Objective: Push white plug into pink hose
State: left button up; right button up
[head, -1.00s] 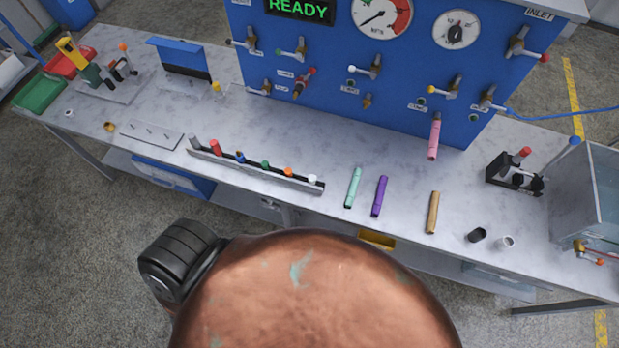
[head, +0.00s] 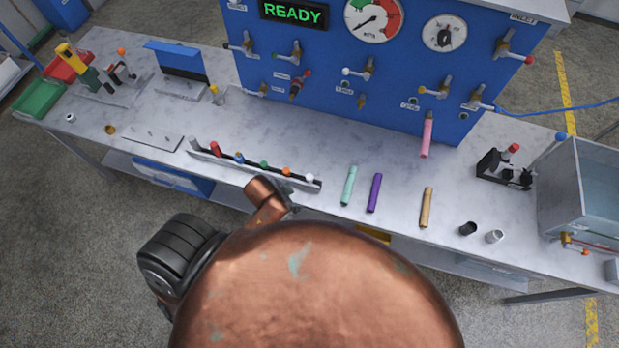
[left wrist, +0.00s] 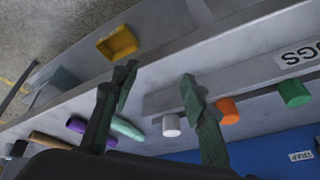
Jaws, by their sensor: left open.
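The white plug (head: 310,178) sits at the right end of the plug rack (head: 255,173) on the bench. In the left wrist view the white plug (left wrist: 171,126) shows between my fingers, beyond them, with no visible contact. The pink hose (head: 427,137) hangs from a fitting on the blue panel, its lower end over the bench. My left gripper (left wrist: 160,98) is open and empty. In the head view it is mostly hidden behind my copper-coloured arm, near the bench's front edge below the rack. My right gripper is not in view.
Teal (head: 349,186), purple (head: 374,193) and tan (head: 426,207) hoses lie on the bench right of the rack. An orange plug (left wrist: 228,111) is beside the white one. The blue panel (head: 390,90) rises behind.

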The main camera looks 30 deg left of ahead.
pick_arm(q)
jog(key=w+d+r+m+h, duration=0.2)
jog(key=w+d+r+m, duration=0.2)
jog(key=w+d+m, duration=0.45)
notch_tip(320, 180, up, 5)
jog(key=m+g+y, duration=0.3)
jog(key=m+g, duration=0.1)
jog(key=m, duration=1.8)
send_over(309, 177)
jog(key=shift+d+r+p, duration=0.2)
jog(key=shift+p, duration=0.1)
jog(key=shift+a+f, duration=0.1)
jog(key=shift+f, duration=0.15)
jog(key=shift+m, duration=0.25)
jog(key=shift+s+f+p, duration=0.1)
jog(key=shift+f+p, duration=0.3)
jog(key=shift+f, duration=3.15)
jog(key=shift+c, duration=0.7)
jog(key=c, duration=1)
